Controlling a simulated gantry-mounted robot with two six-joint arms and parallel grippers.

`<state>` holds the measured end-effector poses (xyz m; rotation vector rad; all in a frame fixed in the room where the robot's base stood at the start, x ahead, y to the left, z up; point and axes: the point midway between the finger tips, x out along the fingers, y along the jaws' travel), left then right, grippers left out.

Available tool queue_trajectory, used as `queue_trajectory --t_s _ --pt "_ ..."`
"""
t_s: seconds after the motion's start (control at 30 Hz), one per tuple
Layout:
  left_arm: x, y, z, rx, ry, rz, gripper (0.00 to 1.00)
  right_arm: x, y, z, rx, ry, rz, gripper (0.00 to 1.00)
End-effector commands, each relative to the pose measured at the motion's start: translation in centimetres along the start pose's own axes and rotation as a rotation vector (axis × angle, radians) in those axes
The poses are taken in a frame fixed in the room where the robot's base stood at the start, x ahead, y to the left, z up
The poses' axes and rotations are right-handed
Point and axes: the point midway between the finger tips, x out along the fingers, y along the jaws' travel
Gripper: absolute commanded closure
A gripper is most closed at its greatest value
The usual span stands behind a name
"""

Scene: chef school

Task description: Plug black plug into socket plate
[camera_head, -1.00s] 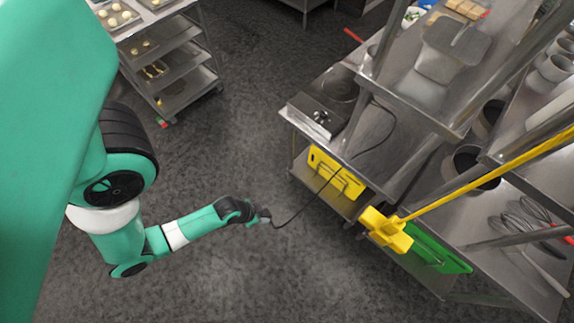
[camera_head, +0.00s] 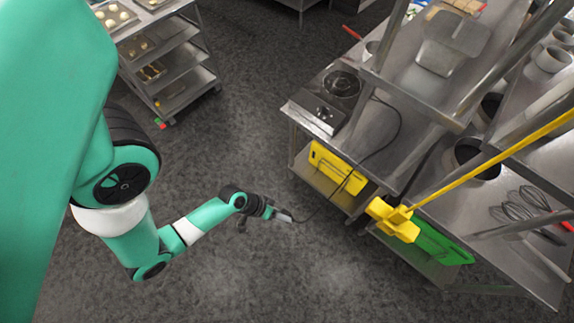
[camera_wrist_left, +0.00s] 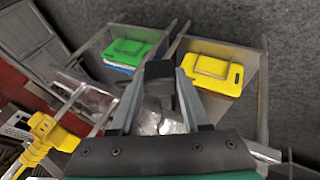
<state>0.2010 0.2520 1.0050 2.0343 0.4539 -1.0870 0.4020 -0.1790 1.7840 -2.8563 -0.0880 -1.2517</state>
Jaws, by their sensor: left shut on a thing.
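My left gripper (camera_head: 284,216) is out over the floor in the head view, left of the steel table. In the left wrist view its two fingers are shut on the black plug (camera_wrist_left: 160,72), which sits between the fingertips. The plug is too small to make out in the head view. Its black cord (camera_head: 385,147) runs from near the hot plate (camera_head: 322,107), across the table and over its edge, to the gripper. I cannot make out the socket plate in either view. My right gripper is not in view.
The steel table (camera_head: 365,160) has posts and upper shelves. Yellow boards (camera_head: 338,168) and green boards (camera_head: 438,243) stand below its top. A yellow-handled tool (camera_head: 395,220) juts out at the table's front. A tray rack (camera_head: 184,92) stands at back left. The floor between is clear.

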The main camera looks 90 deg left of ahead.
Motion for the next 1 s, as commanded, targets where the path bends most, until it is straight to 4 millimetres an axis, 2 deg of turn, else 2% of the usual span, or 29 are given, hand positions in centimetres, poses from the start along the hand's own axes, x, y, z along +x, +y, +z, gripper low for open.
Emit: queue_trajectory --t_s 0.17,0.3,0.43,0.57,0.6,0.7,0.8,1.0 --pt "1.2 4.4 -2.9 -0.139 0.068 0.104 1.0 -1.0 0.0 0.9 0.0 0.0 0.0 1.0" --pt "2.0 10.1 -6.1 -0.28 0.143 0.25 1.0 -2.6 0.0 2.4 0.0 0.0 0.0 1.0" --pt "2.3 15.8 -8.2 -0.368 0.182 0.42 1.0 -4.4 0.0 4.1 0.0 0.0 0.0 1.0" --pt "2.4 21.3 -8.5 -0.397 0.158 0.614 1.0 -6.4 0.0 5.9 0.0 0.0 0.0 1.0" --pt "2.4 22.9 -8.2 -0.397 0.135 0.679 1.0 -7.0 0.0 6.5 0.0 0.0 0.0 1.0" --pt "2.7 26.0 -6.5 -0.392 0.064 0.819 1.0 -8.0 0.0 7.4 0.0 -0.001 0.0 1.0" --pt "2.7 27.5 -5.5 -0.397 0.027 0.908 1.0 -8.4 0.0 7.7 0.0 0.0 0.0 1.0" --pt "2.6 28.1 -4.8 -0.415 0.009 0.989 1.0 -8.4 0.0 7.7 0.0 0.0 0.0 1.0"
